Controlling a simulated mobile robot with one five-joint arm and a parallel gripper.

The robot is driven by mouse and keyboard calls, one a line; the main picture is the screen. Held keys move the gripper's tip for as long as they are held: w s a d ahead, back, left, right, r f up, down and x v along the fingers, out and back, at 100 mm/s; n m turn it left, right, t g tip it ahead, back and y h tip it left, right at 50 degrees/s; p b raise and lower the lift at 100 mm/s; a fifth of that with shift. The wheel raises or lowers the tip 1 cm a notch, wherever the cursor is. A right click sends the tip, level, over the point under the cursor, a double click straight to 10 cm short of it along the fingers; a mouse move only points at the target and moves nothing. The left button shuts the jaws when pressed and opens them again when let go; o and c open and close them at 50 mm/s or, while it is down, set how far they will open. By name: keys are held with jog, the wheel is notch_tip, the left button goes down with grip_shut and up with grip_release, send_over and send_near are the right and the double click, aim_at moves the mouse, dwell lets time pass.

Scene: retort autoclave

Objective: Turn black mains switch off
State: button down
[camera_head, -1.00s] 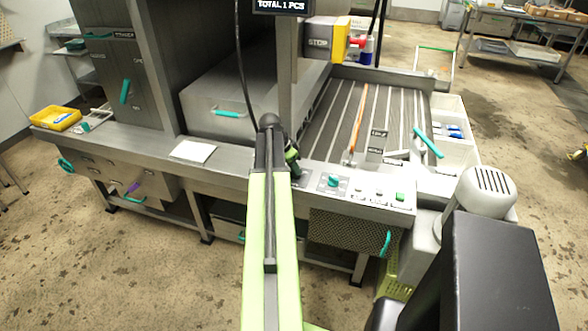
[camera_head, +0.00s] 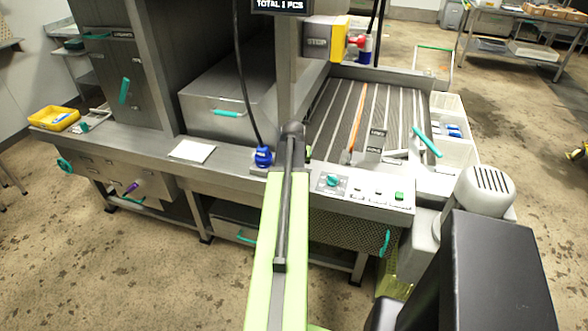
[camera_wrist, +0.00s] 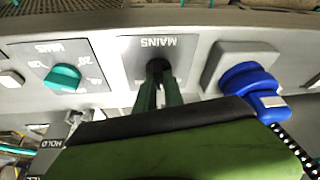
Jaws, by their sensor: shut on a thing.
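The panel marked MAINS (camera_wrist: 130,48) shows in the wrist view, with its lettering upside down. The black mains switch (camera_wrist: 156,66) is at its middle, mostly hidden by my fingers. My gripper (camera_wrist: 160,82) has its two dark green fingers close together on the switch, shut on it. I cannot read the switch's position. In the head view my arm covers the switch and most of the gripper.
A teal timer knob (camera_wrist: 62,78) sits beside the mains panel; it also shows in the head view (camera_head: 333,180). A blue plug (camera_wrist: 250,82) in a grey socket is on the other side. A green button (camera_head: 399,196) is farther right on the console.

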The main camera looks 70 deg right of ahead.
jog(key=n+t, duration=0.1)
jog(key=n, duration=0.2)
jog(key=n+t+y, duration=0.1)
jog(key=n, duration=0.2)
jog(key=shift+s+d, duration=0.1)
jog(key=shift+s, duration=0.1)
jog(key=shift+n+y, duration=0.3)
jog(key=c, duration=1.4)
grip_release()
jog(key=shift+c, duration=0.2)
jog(key=shift+r, duration=0.15)
jog(key=p+v, duration=1.6)
jog(key=v, duration=0.1)
jog(key=shift+s, duration=0.2)
